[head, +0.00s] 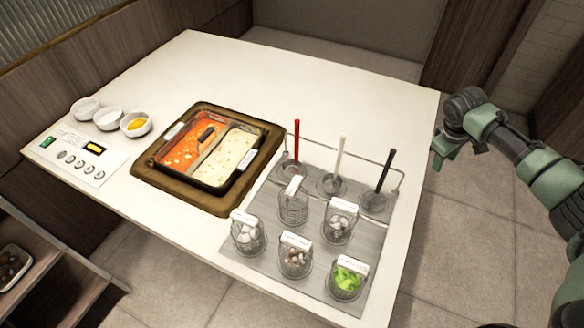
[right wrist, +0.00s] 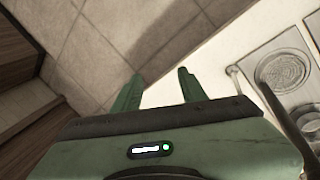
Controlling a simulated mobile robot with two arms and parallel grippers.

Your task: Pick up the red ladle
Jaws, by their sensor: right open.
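The red ladle (head: 297,142) stands upright at the back left of the grey rack mat, its red handle pointing up. It is the leftmost of three ladles; a white one (head: 340,155) and a black one (head: 385,171) stand to its right. My right gripper (head: 437,163) is off the table's right edge, apart from all the ladles. In the right wrist view its two green fingers (right wrist: 158,88) are spread with nothing between them. The red ladle cannot be made out in the right wrist view. My left gripper is not in view.
Several wire baskets (head: 293,207) with food stand on the grey mat (head: 226,253) in front of the ladles. A two-part hot pot (head: 247,170) is left of the mat. A low wire rail (head: 350,156) runs behind the ladles. The table's far part (head: 330,92) is clear.

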